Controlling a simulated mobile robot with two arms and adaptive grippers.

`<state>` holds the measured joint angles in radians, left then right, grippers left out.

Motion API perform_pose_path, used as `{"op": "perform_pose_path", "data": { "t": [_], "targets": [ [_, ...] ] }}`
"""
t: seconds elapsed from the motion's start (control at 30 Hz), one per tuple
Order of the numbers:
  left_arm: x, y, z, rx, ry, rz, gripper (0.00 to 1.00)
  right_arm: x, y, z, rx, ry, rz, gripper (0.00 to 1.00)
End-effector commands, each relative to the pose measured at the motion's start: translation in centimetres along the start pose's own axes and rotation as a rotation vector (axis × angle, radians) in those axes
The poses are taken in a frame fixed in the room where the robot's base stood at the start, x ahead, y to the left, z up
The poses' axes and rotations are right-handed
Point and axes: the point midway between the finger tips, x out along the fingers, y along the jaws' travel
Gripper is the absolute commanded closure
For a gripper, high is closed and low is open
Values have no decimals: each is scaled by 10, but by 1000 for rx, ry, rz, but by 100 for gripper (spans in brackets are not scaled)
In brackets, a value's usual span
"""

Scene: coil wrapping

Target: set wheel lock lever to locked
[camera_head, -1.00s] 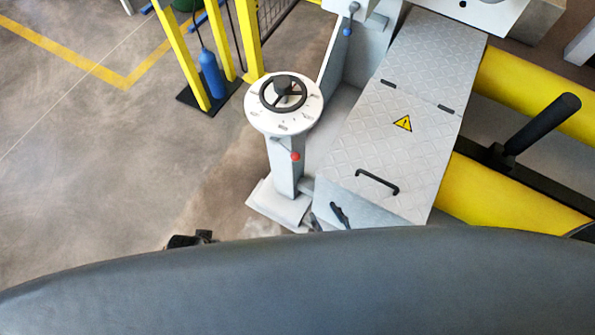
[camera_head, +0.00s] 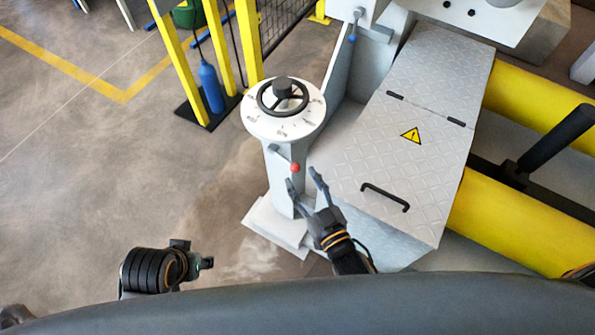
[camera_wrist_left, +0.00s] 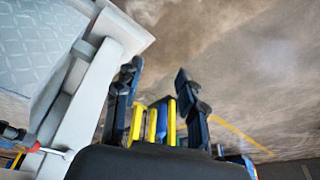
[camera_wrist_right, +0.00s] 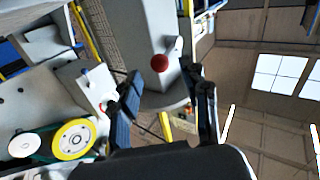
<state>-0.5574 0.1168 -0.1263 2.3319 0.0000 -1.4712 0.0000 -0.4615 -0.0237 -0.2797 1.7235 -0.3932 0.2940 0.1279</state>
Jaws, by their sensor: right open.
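The wheel lock lever is a short light rod with a red ball knob (camera_head: 295,167) on the grey pedestal, just below the white dial (camera_head: 300,124) with its black handwheel (camera_head: 283,95). My right gripper (camera_head: 303,177) is open and empty, its fingers pointing up at the pedestal just below the knob. In the right wrist view the red knob (camera_wrist_right: 159,62) shows beyond and between the spread fingers; I see no contact. My left gripper (camera_wrist_left: 158,78) is open and empty, and its wrist shows at the lower left of the head view, away from the pedestal.
A grey tread-plate cover (camera_head: 385,160) with a black handle lies right of the pedestal. Yellow cylinders (camera_head: 520,230) lie beyond it. Yellow posts (camera_head: 180,60) and a blue bottle (camera_head: 211,88) stand at the upper left. The floor left of the pedestal is clear.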

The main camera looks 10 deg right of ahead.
Motion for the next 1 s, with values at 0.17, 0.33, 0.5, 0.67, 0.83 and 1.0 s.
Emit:
{"op": "perform_pose_path", "data": {
  "t": [0.17,0.33,0.5,0.67,0.83,1.0],
  "targets": [
    [-13,-1,0,-1,6,-1,60,25,0,0,-2,2,0,54],
    [-19,-1,0,-1,9,-2,60,34,0,0,-1,0,0,54],
    [-20,-1,0,-1,9,-2,60,35,0,0,-1,-1,0,54],
    [-19,-1,0,-1,9,-2,60,35,0,0,-1,-1,0,66],
    [-20,-1,0,-1,9,-2,60,35,0,0,-1,-1,0,100],
    [-19,-1,0,-2,9,-2,60,35,0,0,-1,-1,0,100]
  ]
}}
